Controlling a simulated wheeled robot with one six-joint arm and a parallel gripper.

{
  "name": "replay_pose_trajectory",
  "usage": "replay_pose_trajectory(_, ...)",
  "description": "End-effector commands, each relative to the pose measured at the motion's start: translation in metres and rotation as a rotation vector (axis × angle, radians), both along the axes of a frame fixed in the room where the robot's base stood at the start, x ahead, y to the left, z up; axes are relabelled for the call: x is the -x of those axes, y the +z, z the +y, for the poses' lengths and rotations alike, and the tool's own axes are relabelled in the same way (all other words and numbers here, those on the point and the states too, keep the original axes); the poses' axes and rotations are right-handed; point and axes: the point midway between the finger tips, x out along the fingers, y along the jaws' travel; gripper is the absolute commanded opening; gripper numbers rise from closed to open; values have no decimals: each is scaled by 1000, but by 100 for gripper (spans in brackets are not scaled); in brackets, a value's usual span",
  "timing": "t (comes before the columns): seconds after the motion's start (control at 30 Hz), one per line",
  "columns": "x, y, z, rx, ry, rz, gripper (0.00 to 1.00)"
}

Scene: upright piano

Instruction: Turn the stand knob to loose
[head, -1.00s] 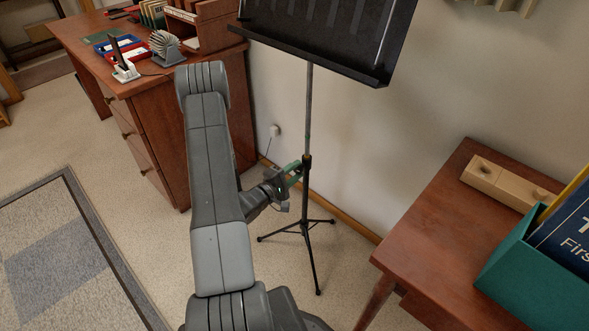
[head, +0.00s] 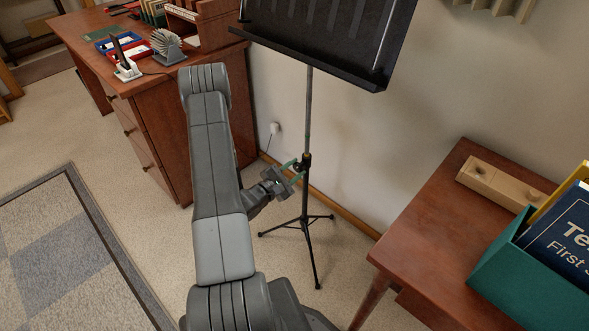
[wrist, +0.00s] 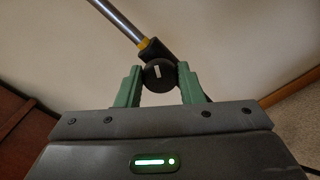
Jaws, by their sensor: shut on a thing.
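The music stand (head: 308,110) stands upright on a black tripod base, with its black desk at the top. Its round black knob (wrist: 159,75) carries a short white mark and sits beside a collar with a yellow band. My gripper (head: 292,172) is at the stand's pole, at collar height. In the wrist view my gripper (wrist: 159,80) has its two green fingers on either side of the knob, shut on it. The white mark on the knob looks close to upright in the wrist view.
A wooden desk (head: 160,130) with office items stands at the left. A brown table (head: 430,225) at the right holds a wooden block (head: 500,183) and a teal box (head: 530,265). The wall is close behind the stand.

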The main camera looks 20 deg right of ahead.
Motion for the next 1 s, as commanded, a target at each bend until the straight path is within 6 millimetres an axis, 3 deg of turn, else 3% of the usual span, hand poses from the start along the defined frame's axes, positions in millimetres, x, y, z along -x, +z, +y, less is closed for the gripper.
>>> replay_pose_trajectory(0.47, 0, -1, 0, 4, 1, 17, 11)
replay_pose_trajectory(0.5, 0, -1, 0, 4, 1, 17, 36)
replay_pose_trajectory(0.6, 0, -1, 1, 4, 0, 17, 55)
replay_pose_trajectory(1.0, 3, -1, 8, 5, 1, 15, 55)
